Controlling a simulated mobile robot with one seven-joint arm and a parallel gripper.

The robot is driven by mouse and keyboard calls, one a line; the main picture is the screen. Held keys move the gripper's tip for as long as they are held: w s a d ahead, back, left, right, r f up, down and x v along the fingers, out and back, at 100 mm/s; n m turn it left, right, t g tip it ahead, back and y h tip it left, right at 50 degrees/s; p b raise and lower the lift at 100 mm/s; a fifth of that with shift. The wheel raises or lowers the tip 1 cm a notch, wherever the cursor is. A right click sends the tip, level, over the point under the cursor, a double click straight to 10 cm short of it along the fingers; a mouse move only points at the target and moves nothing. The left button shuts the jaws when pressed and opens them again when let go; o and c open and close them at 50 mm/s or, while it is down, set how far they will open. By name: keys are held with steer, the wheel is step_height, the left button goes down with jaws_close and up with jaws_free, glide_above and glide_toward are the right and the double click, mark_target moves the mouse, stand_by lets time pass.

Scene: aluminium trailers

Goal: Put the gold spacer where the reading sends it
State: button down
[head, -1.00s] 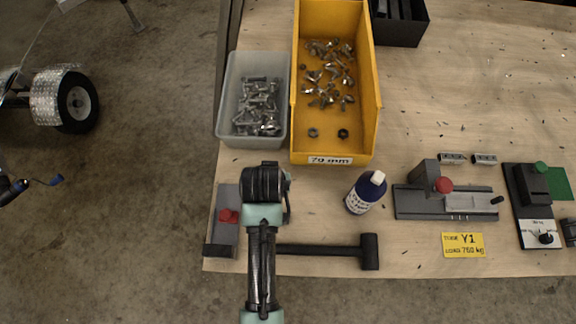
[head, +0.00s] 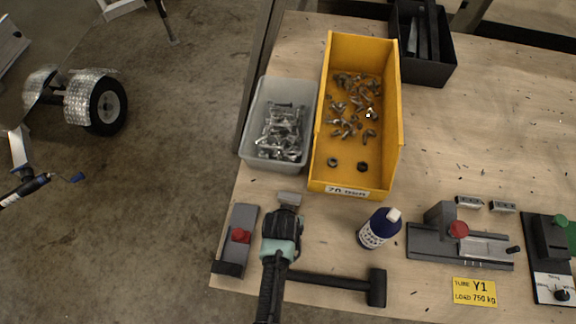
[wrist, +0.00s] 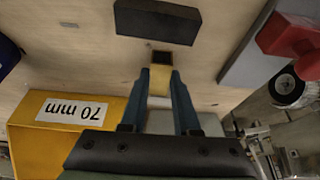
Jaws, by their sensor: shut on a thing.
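My gripper (wrist: 160,78) is shut on the gold spacer (wrist: 158,88), a small gold block between the two fingertips with a dark square end. In the head view my gripper (head: 286,215) is over the table in front of the bins, and hides the spacer. The grey fixture (head: 430,246) with a red knob (head: 458,229) stands to the right. A second device (head: 548,250) with a green knob and a dial is at the right edge. The dial's reading is too small to tell.
A yellow bin (head: 398,130) labelled 70 mm and a grey bin (head: 250,120) hold loose hardware. A blue bottle (head: 378,229), a black mallet (head: 377,287) and a red-knobbed grey block (head: 238,240) are near my gripper. A black tray (head: 440,72) is at the back.

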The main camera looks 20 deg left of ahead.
steer(key=shift+f, duration=0.15)
steer(key=c, duration=0.6)
jaws_free()
steer(key=shift+c, duration=0.2)
steer(key=shift+r, duration=0.3)
steer(key=v, duration=1.2)
steer(key=shift+f, duration=0.1)
